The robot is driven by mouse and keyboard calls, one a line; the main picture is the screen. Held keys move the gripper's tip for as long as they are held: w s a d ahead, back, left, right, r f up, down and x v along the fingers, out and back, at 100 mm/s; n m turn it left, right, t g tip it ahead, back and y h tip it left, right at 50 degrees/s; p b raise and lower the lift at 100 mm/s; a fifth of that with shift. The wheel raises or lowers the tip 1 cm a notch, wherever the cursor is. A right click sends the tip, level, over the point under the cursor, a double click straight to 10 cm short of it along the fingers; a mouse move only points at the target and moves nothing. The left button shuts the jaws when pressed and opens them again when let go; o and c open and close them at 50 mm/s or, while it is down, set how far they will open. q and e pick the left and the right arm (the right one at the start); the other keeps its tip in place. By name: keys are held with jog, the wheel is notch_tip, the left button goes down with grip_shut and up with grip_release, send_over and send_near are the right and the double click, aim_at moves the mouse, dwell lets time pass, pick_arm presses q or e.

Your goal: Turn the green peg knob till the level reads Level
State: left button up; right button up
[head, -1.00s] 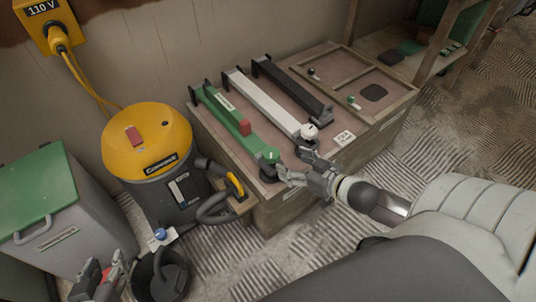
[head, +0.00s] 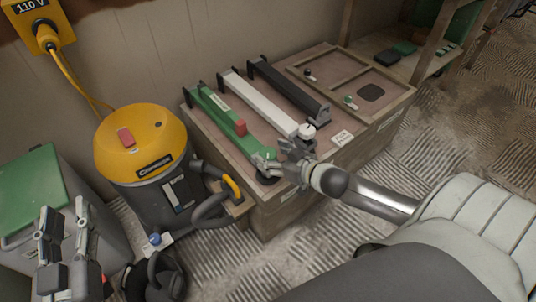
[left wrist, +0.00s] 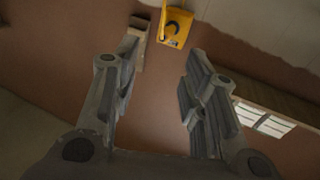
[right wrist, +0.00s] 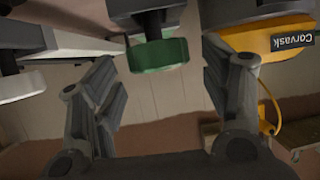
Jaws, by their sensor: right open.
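In the head view my right gripper (head: 268,165) is at that front end and mostly hides the green peg knob. The right wrist view shows the green knob (right wrist: 158,55) between the two spread fingertips, with a gap on each side. No level reading can be made out. My left gripper (head: 66,212) is open and empty at the lower left, away from the chest; its spread fingers also show in the left wrist view (left wrist: 160,75).
A white beam (head: 258,103) and a black beam (head: 290,90) lie beside the green one, the white one's knob (head: 307,131) close to my right gripper. A yellow-topped vacuum (head: 140,140) with a hose stands left of the chest (head: 285,215). A green-lidded bin (head: 30,195) is further left.

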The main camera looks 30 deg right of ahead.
pick_arm(q)
jog(key=shift+s+d+r+t+h+b, duration=0.1)
jog(key=shift+s+r+t+h+b, duration=0.1)
jog(key=shift+r+t, duration=0.4)
jog(key=shift+s+d+r+t+h+b, duration=0.1)
jog(key=shift+r+t+h, duration=0.2)
jog(key=shift+r, duration=0.65)
jog(key=shift+s+d+r+t+h+b, duration=0.15)
jog(key=shift+r+t, duration=0.35)
jog(key=shift+r, duration=0.25)
pick_arm(e)
jog(key=shift+x, duration=1.4)
pick_arm(q)
jog(key=shift+a, duration=0.1)
